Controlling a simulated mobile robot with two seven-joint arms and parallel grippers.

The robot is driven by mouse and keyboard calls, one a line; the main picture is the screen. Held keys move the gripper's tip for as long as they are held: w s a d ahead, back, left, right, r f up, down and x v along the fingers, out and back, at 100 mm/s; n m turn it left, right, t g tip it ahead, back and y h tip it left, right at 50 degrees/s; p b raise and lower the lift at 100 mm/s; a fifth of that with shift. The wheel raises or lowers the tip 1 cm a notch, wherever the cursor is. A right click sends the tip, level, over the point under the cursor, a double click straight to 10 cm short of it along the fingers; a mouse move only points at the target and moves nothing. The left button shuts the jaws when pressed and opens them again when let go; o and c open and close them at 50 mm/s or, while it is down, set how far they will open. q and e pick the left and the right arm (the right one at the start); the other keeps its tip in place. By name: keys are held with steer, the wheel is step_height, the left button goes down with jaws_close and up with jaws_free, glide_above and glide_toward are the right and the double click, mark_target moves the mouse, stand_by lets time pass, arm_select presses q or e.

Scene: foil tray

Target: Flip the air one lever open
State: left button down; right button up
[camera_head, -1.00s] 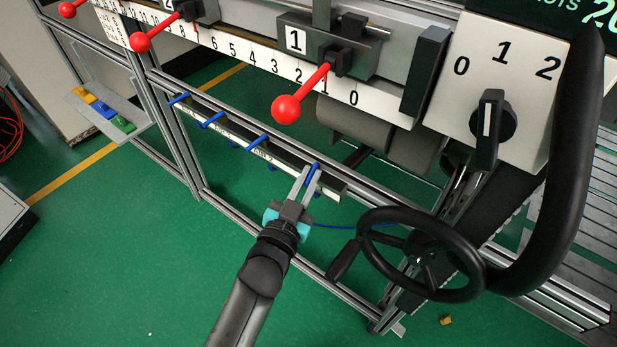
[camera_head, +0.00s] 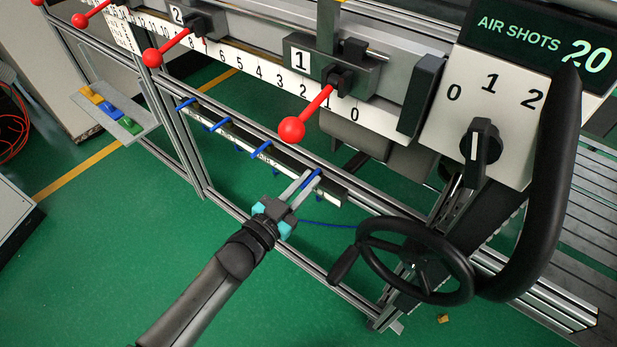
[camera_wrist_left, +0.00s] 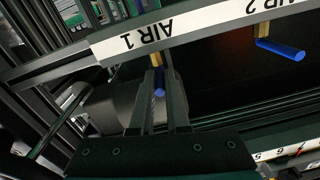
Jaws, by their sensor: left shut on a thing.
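The air one lever is a small blue handle on a brass stem. In the left wrist view the blue lever (camera_wrist_left: 159,84) sits between my fingers, below the white strip (camera_wrist_left: 127,45) marked AIR 1. In the head view the blue lever (camera_head: 315,175) is at the right end of the lower rail. My left gripper (camera_head: 309,182) reaches it from the lower left and is shut on it. The fingers partly hide the lever, so its exact angle is hard to tell. My right gripper is not in view.
More blue levers line the rail to the left, such as the AIR 2 lever (camera_wrist_left: 282,49). Red-knobbed levers (camera_head: 292,130) hang above. A black handwheel (camera_head: 415,262) stands to the right. A panel (camera_head: 490,115) with a 0-1-2 knob is upper right.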

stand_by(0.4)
arm_select(q)
steer(key=c, duration=1)
jaws_free()
steer(key=shift+o, duration=0.4)
steer(key=shift+a, duration=0.1)
steer(key=p+v, duration=0.1)
steer(key=v, duration=1.4)
steer(key=shift+a+p, duration=0.25)
steer(key=shift+p, duration=0.15)
steer(key=shift+w, duration=0.15)
